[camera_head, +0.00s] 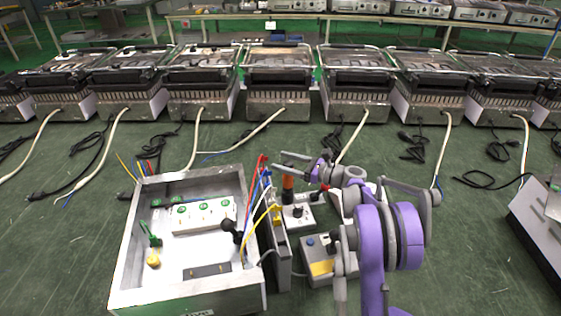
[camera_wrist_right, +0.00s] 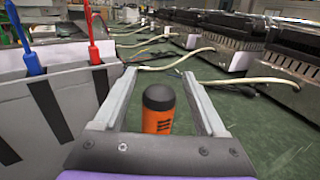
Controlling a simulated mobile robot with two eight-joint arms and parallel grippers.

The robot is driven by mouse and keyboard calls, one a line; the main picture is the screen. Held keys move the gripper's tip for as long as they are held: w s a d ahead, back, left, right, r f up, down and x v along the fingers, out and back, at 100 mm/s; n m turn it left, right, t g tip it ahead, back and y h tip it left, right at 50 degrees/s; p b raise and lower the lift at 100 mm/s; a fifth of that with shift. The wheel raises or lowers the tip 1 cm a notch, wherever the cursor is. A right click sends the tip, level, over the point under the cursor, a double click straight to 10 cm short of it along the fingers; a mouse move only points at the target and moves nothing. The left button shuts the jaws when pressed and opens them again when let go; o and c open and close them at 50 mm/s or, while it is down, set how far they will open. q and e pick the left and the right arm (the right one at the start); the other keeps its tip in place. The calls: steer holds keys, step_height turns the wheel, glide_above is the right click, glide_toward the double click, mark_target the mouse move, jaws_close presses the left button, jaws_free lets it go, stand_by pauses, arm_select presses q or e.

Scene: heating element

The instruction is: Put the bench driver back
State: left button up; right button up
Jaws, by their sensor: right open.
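An orange-handled tool with a black cap, which looks like the bench driver (camera_head: 287,184), stands upright beside a white block (camera_head: 302,216) on the green surface. Its lower end is hidden. My right gripper (camera_head: 280,160) is open around or just above its top. In the right wrist view the orange handle (camera_wrist_right: 158,122) shows between the two spread fingers (camera_wrist_right: 160,85), with gaps on both sides. I cannot tell whether a finger touches it. My left gripper is not in view.
An open metal box (camera_head: 127,265) with white terminal parts and a green-and-yellow tool (camera_head: 151,240) stands at left. A grey holder (camera_head: 278,258) with coloured leads is close beside my gripper. A grey-yellow box (camera_head: 318,270) sits in front. Grills (camera_head: 280,85) with loose cables line the back.

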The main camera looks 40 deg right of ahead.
steer(key=p+v, duration=0.1)
steer(key=v, duration=0.9)
steer(key=shift+s+d, duration=0.15)
steer(key=shift+s, duration=0.05)
